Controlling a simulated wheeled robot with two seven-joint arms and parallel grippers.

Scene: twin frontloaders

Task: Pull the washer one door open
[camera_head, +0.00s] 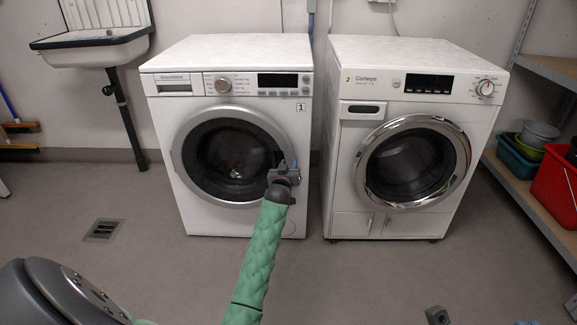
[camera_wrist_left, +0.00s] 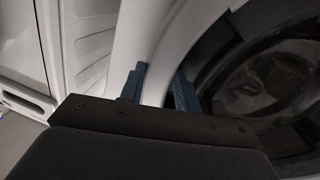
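Washer one (camera_head: 170,140) is the white machine on the left, marked "1". Its round door (camera_head: 186,150) has a grey ring and dark glass and looks closed. My left gripper (camera_head: 284,164) is at the right side of the door ring. In the left wrist view its two blue fingers (camera_wrist_left: 160,88) stand apart, on either side of a strip of the pale ring (camera_wrist_left: 160,55). I cannot tell whether they touch it. A dark grey block (camera_head: 437,315) at the bottom edge may be part of my right gripper; its fingers do not show.
Washer two (camera_head: 345,130), with a chrome door ring, stands close on the right across a narrow gap. A sink (camera_head: 92,50) hangs at the upper left. Shelves (camera_head: 530,195) with tubs and a red bin (camera_head: 556,178) line the right. The floor in front is open, with a drain (camera_head: 103,230).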

